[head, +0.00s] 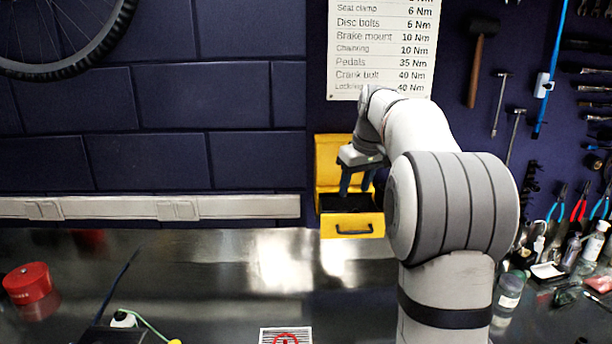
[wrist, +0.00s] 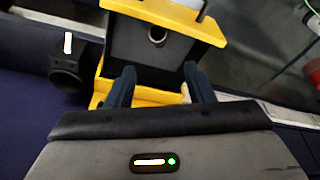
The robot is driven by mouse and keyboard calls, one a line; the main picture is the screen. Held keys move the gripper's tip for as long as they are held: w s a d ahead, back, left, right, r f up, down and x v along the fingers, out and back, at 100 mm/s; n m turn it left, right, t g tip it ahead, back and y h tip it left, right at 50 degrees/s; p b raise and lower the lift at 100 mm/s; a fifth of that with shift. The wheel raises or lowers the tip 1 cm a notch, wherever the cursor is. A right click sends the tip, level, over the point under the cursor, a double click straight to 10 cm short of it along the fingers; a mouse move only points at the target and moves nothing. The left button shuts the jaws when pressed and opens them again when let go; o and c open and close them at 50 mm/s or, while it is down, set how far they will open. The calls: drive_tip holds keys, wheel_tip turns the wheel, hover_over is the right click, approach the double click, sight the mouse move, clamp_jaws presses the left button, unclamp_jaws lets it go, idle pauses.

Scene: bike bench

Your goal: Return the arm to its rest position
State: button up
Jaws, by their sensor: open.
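My gripper (head: 355,189) is at the yellow box (head: 328,160) on the back wall, with its fingers pointing down over the box's open drawer (head: 352,226). In the wrist view my gripper (wrist: 159,70) has its two dark blue fingers spread apart, with nothing between them. The drawer (wrist: 212,28) shows there with yellow edges and a dark inside. A small grey ring-shaped part (wrist: 157,36) lies in it, beyond the fingertips. My arm reaches from the right foreground to the box and hides part of its right side.
A white rail (head: 240,207) runs along the wall left of the box. A red round tin (head: 28,283) and a green cable (head: 150,327) are on the bench at left. Bottles (head: 508,292) and small items crowd the right. The bench's middle is mostly clear.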

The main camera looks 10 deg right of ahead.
drive_tip(key=shift+m, duration=0.3)
drive_tip(key=s+a, duration=0.1)
drive_tip(key=s, duration=0.1)
drive_tip(key=s+a, duration=0.1)
drive_tip(key=a, duration=0.1)
drive_tip(key=s+a+f, duration=0.1)
drive_tip(key=s, duration=0.1)
drive_tip(key=shift+s+a+b, duration=0.25)
drive_tip(key=shift+s+b, duration=0.05)
drive_tip(key=shift+s, duration=0.05)
drive_tip(key=s+a+f, duration=0.3)
drive_tip(key=s+f, duration=0.2)
drive_tip(key=s, duration=0.3)
drive_tip(key=s+a+f+m+b, duration=0.1)
drive_tip(key=s+a+f, duration=0.2)
drive_tip(key=s, duration=0.6)
drive_tip(key=s+a+f+m, duration=0.1)
drive_tip(key=s+a+f, duration=0.2)
drive_tip(key=s+f, duration=0.4)
drive_tip(key=shift+s+a+h+b, duration=0.3)
drive_tip(key=shift+s+h+b, duration=0.1)
drive_tip(key=shift+s, duration=0.8)
